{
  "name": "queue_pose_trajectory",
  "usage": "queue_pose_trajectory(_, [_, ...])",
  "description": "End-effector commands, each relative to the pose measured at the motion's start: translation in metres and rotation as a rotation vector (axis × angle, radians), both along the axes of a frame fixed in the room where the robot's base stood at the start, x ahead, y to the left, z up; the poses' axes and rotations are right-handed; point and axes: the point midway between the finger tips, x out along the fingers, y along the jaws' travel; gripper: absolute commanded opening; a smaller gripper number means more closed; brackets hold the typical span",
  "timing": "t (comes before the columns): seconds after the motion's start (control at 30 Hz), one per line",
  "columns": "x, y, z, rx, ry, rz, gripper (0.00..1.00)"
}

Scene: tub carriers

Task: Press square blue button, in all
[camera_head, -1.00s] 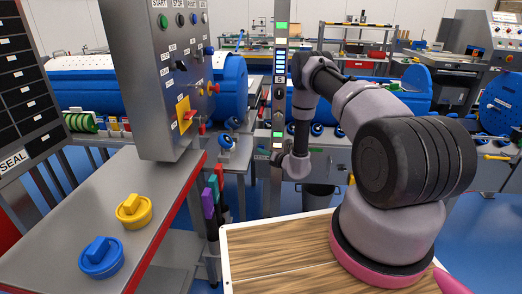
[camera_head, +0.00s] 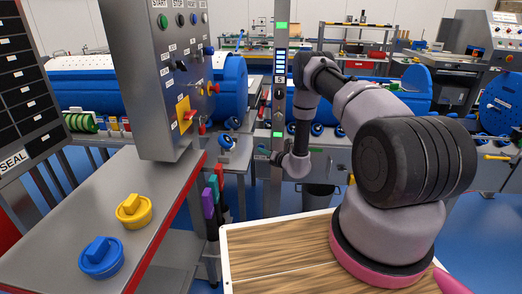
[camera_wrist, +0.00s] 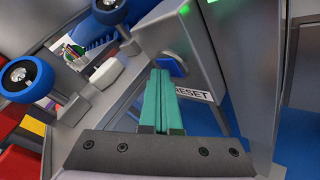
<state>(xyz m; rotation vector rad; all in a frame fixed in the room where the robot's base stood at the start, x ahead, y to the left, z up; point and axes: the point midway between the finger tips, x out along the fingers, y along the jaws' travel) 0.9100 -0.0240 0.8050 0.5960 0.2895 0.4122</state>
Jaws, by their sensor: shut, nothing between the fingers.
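A blue button with square edges (camera_wrist: 172,64) shows in the wrist view, set on a grey housing beside a white RESET label (camera_wrist: 194,91). My gripper (camera_wrist: 160,74) has two teal fingers pressed together with nothing between them. Its fingertips are right in front of the button and cover part of its left side. I cannot tell whether they touch it or how far it is pushed in.
The grey column (camera_head: 265,160) carries green lights and blue bars. A control box (camera_head: 155,75) with a round blue button (camera_head: 204,18) hangs at left. Yellow (camera_head: 134,211) and blue (camera_head: 101,258) knobbed caps lie on the grey bench (camera_head: 60,225). Blue wheels (camera_wrist: 28,80) show in the wrist view.

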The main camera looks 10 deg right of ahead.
Motion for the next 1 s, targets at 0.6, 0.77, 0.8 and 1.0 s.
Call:
queue_pose_trajectory(0.6, [-0.015,0.004,0.001,-0.001,-0.001,0.000,0.00])
queue_pose_trajectory(0.77, [-0.025,0.008,0.000,0.001,0.002,0.000,0.00])
queue_pose_trajectory(0.8, [-0.029,0.009,0.000,0.001,0.001,0.000,0.00])
queue_pose_trajectory(1.0, [-0.048,0.015,0.000,0.001,0.001,-0.001,0.00])
